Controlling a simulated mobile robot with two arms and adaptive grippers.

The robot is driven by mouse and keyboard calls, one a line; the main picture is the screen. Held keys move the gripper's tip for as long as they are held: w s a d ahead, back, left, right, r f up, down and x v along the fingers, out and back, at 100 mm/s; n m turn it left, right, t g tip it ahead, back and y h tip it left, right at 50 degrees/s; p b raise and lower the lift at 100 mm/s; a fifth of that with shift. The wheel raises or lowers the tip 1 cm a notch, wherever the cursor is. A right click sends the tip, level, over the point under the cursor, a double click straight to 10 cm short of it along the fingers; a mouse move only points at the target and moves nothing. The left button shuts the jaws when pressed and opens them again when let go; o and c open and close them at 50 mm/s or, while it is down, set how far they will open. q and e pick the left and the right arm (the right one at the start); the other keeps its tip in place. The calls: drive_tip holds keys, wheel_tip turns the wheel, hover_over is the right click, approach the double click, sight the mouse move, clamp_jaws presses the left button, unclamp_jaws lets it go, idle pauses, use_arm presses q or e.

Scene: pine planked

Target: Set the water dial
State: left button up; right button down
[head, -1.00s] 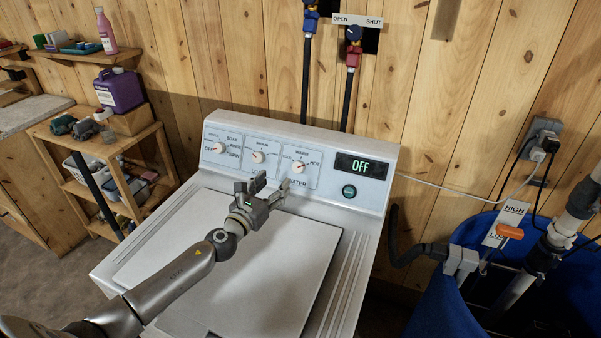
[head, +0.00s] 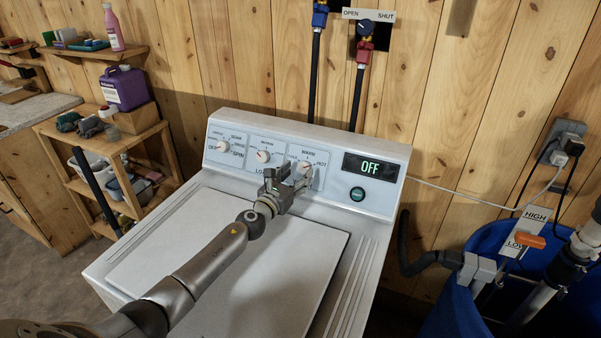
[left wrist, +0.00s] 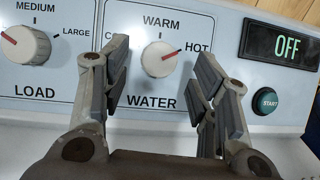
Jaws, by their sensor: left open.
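The water dial (head: 304,168) is a round white knob on the washer's back panel. It also shows in the left wrist view (left wrist: 158,61), where its red pointer is turned right and slightly up, towards HOT. My left gripper (head: 287,172) is open and empty in front of the panel, partly covering the dial area in the head view. In the left wrist view its fingers (left wrist: 161,75) stand to the left and right of the dial; whether they touch it cannot be told. My right gripper is not in view.
The load dial (left wrist: 26,45) is left of the water dial. The display (head: 371,167) reads OFF, with a green start button (head: 357,194) below it. The washer lid (head: 270,265) is clear apart from my arm. A blue bin (head: 450,310) stands to the right.

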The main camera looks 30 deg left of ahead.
sight(304, 167)
use_arm(q)
drive_tip(key=shift+w, duration=0.95)
drive_tip(key=shift+w+b, duration=0.3)
drive_tip(key=shift+w, duration=0.05)
drive_tip(key=c, duration=1)
